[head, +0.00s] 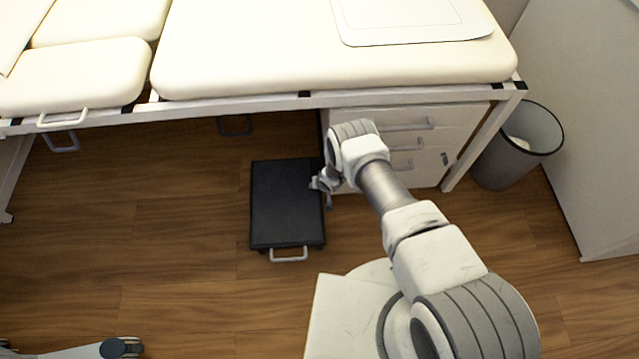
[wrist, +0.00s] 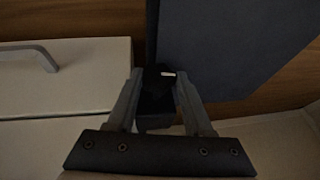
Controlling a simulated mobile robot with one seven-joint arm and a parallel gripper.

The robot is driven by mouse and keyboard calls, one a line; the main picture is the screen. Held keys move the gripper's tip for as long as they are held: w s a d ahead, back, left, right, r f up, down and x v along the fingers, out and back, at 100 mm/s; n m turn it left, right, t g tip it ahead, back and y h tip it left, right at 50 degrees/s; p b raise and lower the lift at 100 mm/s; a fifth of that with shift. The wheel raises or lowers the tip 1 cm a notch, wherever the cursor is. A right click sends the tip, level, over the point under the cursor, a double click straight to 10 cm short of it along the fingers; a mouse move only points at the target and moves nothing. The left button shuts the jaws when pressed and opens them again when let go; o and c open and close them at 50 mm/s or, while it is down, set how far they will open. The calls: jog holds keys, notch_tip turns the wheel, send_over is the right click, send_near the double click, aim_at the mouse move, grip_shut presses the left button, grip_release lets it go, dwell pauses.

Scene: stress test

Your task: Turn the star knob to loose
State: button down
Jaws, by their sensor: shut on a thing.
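The star knob (wrist: 160,74) is a small black knob with a short white mark, seen in the dark wrist view between my fingertips. My gripper (wrist: 160,92) is shut on it, one finger at each side. In the head view my gripper (head: 325,184) is low, beside the right edge of the black step (head: 285,205) and in front of the drawer cabinet (head: 428,170). The knob cannot be made out in the head view. Its lobes and any lettering are too dark to read.
The padded examination couch (head: 320,55) overhangs from above, with a white frame rail (head: 220,107). A grey bin (head: 497,165) stands right of the cabinet. The step has a front handle (head: 288,257). Wooden floor (head: 150,230) is clear at left.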

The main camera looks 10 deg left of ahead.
jog(key=shift+s+a+h, duration=0.1)
jog(key=shift+a+h, duration=0.05)
jog(key=shift+h, duration=0.35)
jog(key=shift+t+h, duration=0.3)
jog(key=shift+h, duration=0.1)
jog(key=shift+c, duration=1.5)
grip_release()
jog(key=p+v, duration=0.7)
jog(key=v, duration=1)
jog(key=shift+r, duration=0.15)
